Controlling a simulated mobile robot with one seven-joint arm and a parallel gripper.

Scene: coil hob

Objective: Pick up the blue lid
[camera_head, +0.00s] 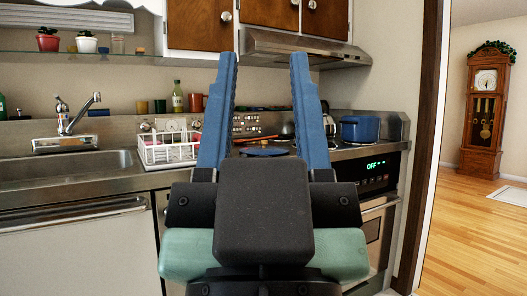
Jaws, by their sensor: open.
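A flat, round blue piece that looks like the blue lid (264,152) lies at the front of the hob, seen between my fingers. Its sides are partly hidden by the fingers. My gripper (263,60) is open and empty in the foreground, with its two blue fingers pointing up in the picture. It is much nearer the camera than the lid and apart from it. A blue pot (361,130) stands on the hob to the right of the fingers; I cannot tell clearly whether its top is covered.
A white wire rack (166,151) stands left of the hob, beside the sink (70,166). A green bottle (178,97) and cups stand on the ledge behind. The range hood (290,46) hangs above the hob.

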